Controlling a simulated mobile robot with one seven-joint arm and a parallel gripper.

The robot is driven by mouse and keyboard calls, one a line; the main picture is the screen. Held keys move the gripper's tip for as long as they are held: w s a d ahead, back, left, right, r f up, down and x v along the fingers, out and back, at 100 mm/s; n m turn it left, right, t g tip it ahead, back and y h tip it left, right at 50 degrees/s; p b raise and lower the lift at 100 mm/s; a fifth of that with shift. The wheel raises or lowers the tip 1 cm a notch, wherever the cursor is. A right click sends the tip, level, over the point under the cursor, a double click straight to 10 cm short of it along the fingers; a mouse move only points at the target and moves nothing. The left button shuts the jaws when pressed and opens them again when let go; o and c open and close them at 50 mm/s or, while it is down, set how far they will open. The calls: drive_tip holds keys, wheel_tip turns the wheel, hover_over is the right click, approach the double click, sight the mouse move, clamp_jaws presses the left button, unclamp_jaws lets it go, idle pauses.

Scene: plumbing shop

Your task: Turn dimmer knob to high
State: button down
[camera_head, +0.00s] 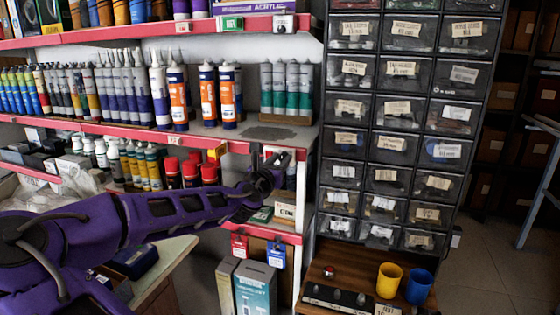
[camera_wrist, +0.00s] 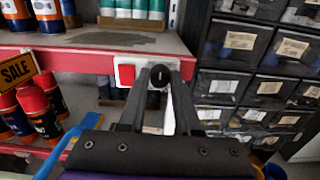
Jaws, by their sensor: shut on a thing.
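The dimmer knob (camera_wrist: 159,76) is black and round, on a white plate at the front edge of a red-edged shelf. A red square switch (camera_wrist: 127,74) sits on the plate just left of the knob. My gripper (camera_wrist: 159,84) has a finger on each side of the knob and is shut on it. In the head view my gripper (camera_head: 266,172) reaches the right end of the same shelf, and the knob is mostly hidden behind it. I cannot read the knob's setting.
Red-capped spray cans (camera_wrist: 38,108) and a yellow SALE sign (camera_wrist: 16,71) are left of my gripper. A black drawer cabinet (camera_head: 402,150) stands close on the right. Tubes (camera_head: 180,95) and cartridges line the shelf above. A yellow cup (camera_head: 389,280) and blue cup (camera_head: 418,286) stand lower right.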

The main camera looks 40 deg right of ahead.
drive_tip(key=shift+m, duration=0.3)
drive_tip(key=m, duration=0.3)
drive_tip(key=shift+p, duration=0.35)
drive_tip(key=m, duration=0.5)
drive_tip(key=shift+s+f, duration=0.1)
drive_tip(key=m+b, duration=0.1)
drive_tip(key=m, duration=2.6)
drive_tip(key=shift+f+b, duration=0.2)
drive_tip(key=shift+b, duration=0.15)
drive_tip(key=shift+m, duration=0.3)
